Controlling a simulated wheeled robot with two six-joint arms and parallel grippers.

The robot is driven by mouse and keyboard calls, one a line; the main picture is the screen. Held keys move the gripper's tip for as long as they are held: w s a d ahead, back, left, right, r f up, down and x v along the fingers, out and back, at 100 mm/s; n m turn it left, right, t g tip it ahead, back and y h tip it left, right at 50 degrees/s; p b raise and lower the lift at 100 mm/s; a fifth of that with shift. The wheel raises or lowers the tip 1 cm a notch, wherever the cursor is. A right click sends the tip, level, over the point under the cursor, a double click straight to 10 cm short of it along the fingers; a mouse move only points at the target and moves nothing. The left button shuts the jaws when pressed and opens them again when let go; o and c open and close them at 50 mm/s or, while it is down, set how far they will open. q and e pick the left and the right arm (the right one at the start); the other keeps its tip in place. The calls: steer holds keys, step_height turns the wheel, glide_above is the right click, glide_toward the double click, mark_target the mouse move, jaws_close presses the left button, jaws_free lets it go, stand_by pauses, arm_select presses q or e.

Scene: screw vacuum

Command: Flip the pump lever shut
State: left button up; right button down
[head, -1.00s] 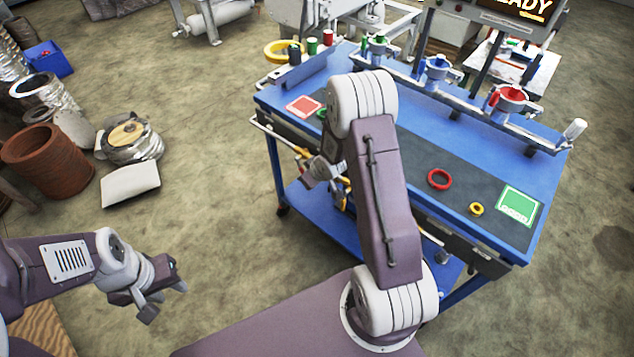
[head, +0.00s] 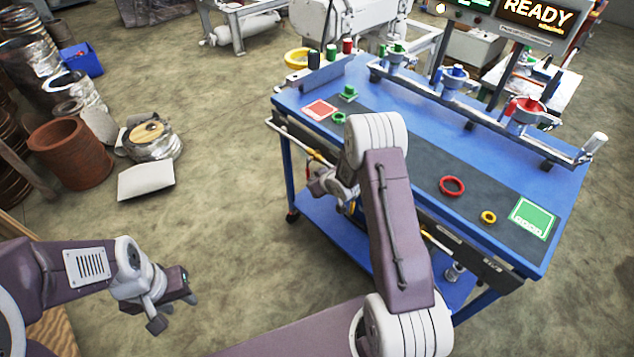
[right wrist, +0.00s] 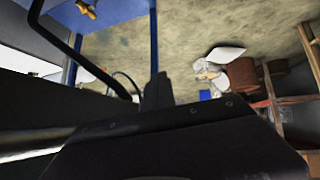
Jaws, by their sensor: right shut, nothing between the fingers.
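A lever with a white grip (head: 594,144) sticks up at a tilt from the right end of the metal rail (head: 480,115) on the blue table. It looks like the pump lever, though no label on it is readable. My right gripper (head: 322,186) is shut and empty, low beside the table's near left edge, well away from the lever. My left gripper (head: 174,308) appears open and empty over the floor at lower left, far from the table. The right wrist view shows mostly dark surfaces close up, with floor and clutter beyond; the lever is not in it.
Green, blue and red clamps (head: 525,113) sit along the rail. A red ring (head: 452,186), a yellow ring (head: 488,217), a green card (head: 532,216) and a red card (head: 319,110) lie on the table (head: 420,108). A screen (head: 535,14) reads READY.

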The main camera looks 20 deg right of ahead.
steer(key=shift+w+a+f, duration=0.15)
steer(key=shift+w+f, duration=0.05)
steer(key=shift+w, duration=0.05)
stand_by(0.7)
steer(key=p+v, duration=0.1)
steer(key=v, duration=0.8)
steer(key=shift+p, duration=0.35)
